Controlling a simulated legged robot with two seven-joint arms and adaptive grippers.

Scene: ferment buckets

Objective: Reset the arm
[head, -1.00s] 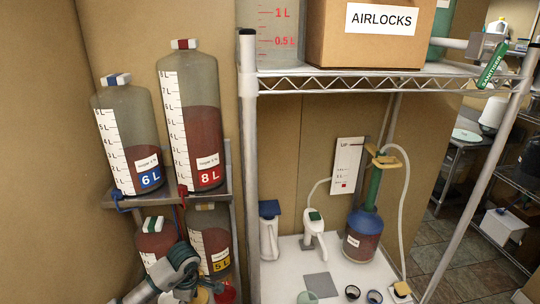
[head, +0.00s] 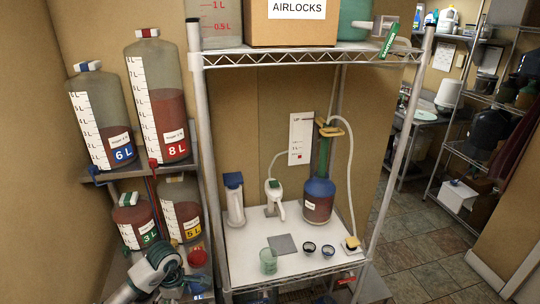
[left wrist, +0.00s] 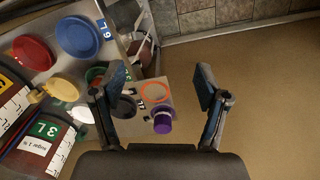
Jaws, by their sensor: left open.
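My left arm (head: 150,275) comes in at the lower left of the head view, in front of the lower bucket shelf. Beyond and below the fingers lies a small board with an orange ring (left wrist: 154,92), a dark round piece and a purple-capped container (left wrist: 162,122). My right gripper is not in view.
Buckets labelled 6 L (head: 103,120), 8 L (head: 160,100), 3 L (head: 132,222) and 5 L (head: 182,210) stand on the left shelves. A wire rack holds an AIRLOCKS box (head: 290,22). A blue-topped carboy (head: 319,200) stands on the white shelf.

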